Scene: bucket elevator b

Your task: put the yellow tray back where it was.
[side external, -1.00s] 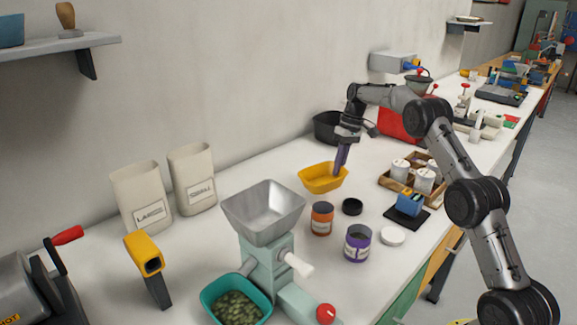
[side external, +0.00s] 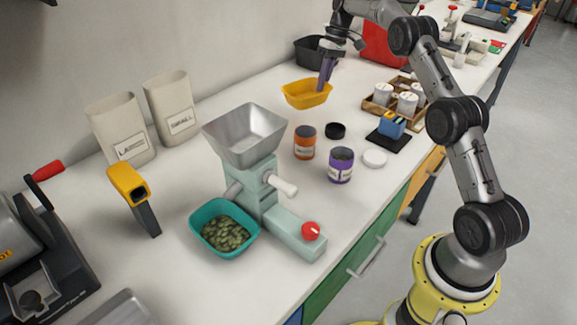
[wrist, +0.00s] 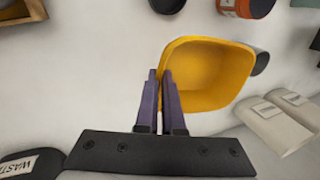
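The yellow tray (side external: 306,99) is shallow, open-topped and looks empty. It is toward the back of the bench, in front of the black bin. It also shows in the wrist view (wrist: 225,80). My gripper (side external: 323,88) points down at the tray's right end in the side view. In the wrist view my gripper's purple fingers (wrist: 159,74) are close together on either side of the tray's near wall, shut on it. The right finger is inside the tray and covers part of the rim. The gap under the tray is hard to judge.
An orange jar (side external: 304,144), a black lid (side external: 335,131) and a purple jar (side external: 340,167) stand in front of the tray. The black bin (side external: 309,54) is behind, and a wooden crate with white containers (side external: 382,95) is to the right. Bare bench lies left of the tray.

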